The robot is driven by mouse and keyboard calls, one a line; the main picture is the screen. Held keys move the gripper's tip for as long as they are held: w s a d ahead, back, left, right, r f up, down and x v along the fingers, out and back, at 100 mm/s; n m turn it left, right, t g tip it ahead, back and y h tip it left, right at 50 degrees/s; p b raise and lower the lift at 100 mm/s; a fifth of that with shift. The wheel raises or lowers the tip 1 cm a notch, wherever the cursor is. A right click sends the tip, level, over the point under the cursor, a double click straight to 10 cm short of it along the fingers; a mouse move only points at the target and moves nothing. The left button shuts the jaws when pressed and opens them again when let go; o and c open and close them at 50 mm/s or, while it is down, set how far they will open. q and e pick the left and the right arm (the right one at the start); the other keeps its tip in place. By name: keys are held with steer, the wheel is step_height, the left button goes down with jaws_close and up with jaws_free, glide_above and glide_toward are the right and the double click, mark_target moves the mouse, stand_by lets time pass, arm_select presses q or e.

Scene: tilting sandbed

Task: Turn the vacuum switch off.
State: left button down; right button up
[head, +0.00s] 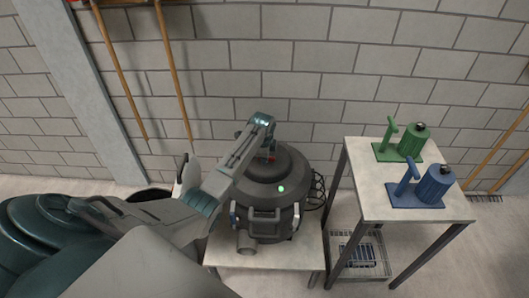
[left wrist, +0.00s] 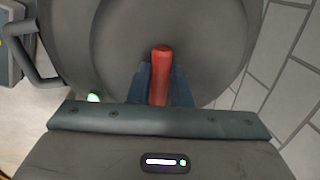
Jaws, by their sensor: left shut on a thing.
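The vacuum (head: 262,205) is a dark grey drum with a round lid, standing on a low pale table. A green light (head: 281,188) glows on its lid and also shows in the left wrist view (left wrist: 93,98). My left gripper (head: 269,152) reaches down over the lid. In the left wrist view its two blue-grey fingers (left wrist: 161,88) are shut on the red lever, whose rounded end sticks out past them. My right gripper is not in view.
A taller side table (head: 390,212) at right holds a green tool (head: 410,140) and a blue tool (head: 432,187). A wire basket (head: 362,255) stands beneath it. Wooden poles (head: 174,70) lean on the block wall behind. A dark bucket (head: 150,199) is partly hidden by my left arm.

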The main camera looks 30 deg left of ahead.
arm_select(q)
steer(key=shift+n+p, duration=0.35)
steer(key=shift+n, duration=0.25)
steer(key=c, duration=1.3)
jaws_free()
steer(key=shift+r, duration=0.25)
steer(key=r, duration=0.3)
steer(key=s+r+b, duration=0.1)
steer(key=r, duration=0.2)
steer(key=d+r+b, duration=0.1)
steer(key=r, duration=0.3)
steer(key=shift+s, duration=0.4)
